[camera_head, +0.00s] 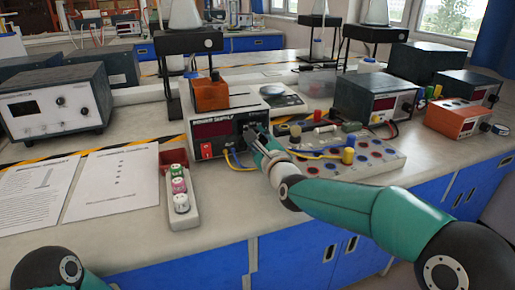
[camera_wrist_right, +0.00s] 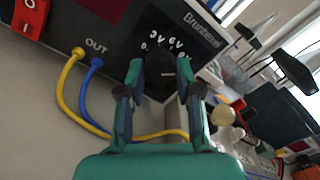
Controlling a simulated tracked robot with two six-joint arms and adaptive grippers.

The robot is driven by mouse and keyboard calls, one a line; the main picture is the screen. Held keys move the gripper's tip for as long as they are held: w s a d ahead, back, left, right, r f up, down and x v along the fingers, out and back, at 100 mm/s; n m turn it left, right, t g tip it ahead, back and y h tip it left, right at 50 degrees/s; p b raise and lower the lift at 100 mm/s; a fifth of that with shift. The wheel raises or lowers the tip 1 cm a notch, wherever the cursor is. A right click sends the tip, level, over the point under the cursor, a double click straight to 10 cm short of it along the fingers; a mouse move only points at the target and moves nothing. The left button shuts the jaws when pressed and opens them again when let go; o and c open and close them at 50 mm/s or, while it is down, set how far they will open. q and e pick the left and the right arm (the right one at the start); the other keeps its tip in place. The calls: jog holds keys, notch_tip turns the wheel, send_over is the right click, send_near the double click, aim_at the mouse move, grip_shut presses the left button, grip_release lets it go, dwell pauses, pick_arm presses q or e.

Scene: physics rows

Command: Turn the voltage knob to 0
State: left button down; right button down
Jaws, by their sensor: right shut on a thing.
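The power supply (camera_head: 218,128) is a pale box with a dark red display and a red switch, standing mid-bench. In the right wrist view its dark front panel (camera_wrist_right: 205,28) carries voltage marks, among them 3V and 6V, around the black voltage knob (camera_wrist_right: 161,77). My right gripper (camera_wrist_right: 161,72) has its two green-tipped fingers on either side of the knob and is shut on it. The fingers partly hide the knob, and I cannot tell which mark it points at. In the head view my right gripper (camera_head: 250,132) is at the supply's front. My left gripper is out of view.
Yellow and blue leads (camera_wrist_right: 74,90) run from the OUT sockets below the gripper. A board with coloured sockets (camera_head: 350,160) lies right of the supply. A rack of small bottles (camera_head: 180,208) and paper sheets (camera_head: 110,182) lie to the left.

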jog(key=shift+a+f+n+b, duration=0.1)
jog(key=shift+n+b, duration=0.25)
jog(key=shift+n, duration=0.15)
jog(key=c, duration=0.8)
grip_release()
jog(key=shift+o, duration=0.2)
jog(key=v, duration=1.2)
